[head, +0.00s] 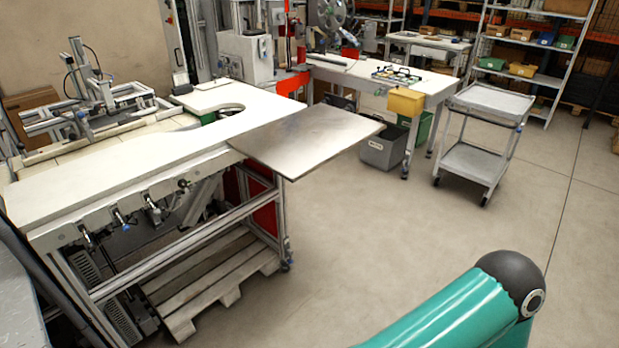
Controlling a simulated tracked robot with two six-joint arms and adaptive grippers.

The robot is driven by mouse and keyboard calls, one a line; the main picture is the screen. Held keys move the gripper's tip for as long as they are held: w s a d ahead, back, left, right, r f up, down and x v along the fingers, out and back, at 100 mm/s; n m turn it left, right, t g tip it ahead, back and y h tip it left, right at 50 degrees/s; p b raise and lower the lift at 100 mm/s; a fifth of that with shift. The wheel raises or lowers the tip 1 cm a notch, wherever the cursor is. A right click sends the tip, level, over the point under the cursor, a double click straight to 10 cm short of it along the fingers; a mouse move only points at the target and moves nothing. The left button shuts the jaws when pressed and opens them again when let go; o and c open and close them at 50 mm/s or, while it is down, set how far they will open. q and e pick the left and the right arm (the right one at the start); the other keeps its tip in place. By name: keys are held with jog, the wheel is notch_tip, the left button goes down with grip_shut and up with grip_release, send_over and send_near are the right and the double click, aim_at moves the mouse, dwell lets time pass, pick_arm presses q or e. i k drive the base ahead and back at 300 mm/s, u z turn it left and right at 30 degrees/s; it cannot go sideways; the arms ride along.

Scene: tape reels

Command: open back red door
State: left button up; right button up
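No red door can be made out for certain. A red panel (265,217) shows partly under the near workbench, behind its metal leg; I cannot tell whether it is a door. Red machine parts (291,83) stand at the back, beside a white machine, and are partly hidden by the bench and equipment. A teal arm link of mine with a dark rounded joint shows at the bottom right. Neither of my grippers is in view.
The white workbench (120,165) fills the left, with a metal plate (305,140) jutting right and a wooden pallet (215,275) beneath. A grey bin (382,150) and wheeled cart (475,160) stand farther back. The floor (400,240) between is clear.

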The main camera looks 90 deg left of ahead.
aim_at(231, 193)
jog(key=z, duration=0.1)
jog(key=i, duration=1.75)
jog(key=u, duration=1)
jog(key=i, duration=1.4)
jog(key=u, duration=0.9)
jog(key=i, duration=1.2)
jog(key=u, duration=1.5)
jog(key=i, duration=1.1)
jog(key=u, duration=1.15)
jog(key=i, duration=1.05)
jog(key=u, duration=0.35)
jog(key=k, duration=0.8)
jog(key=u, duration=0.05)
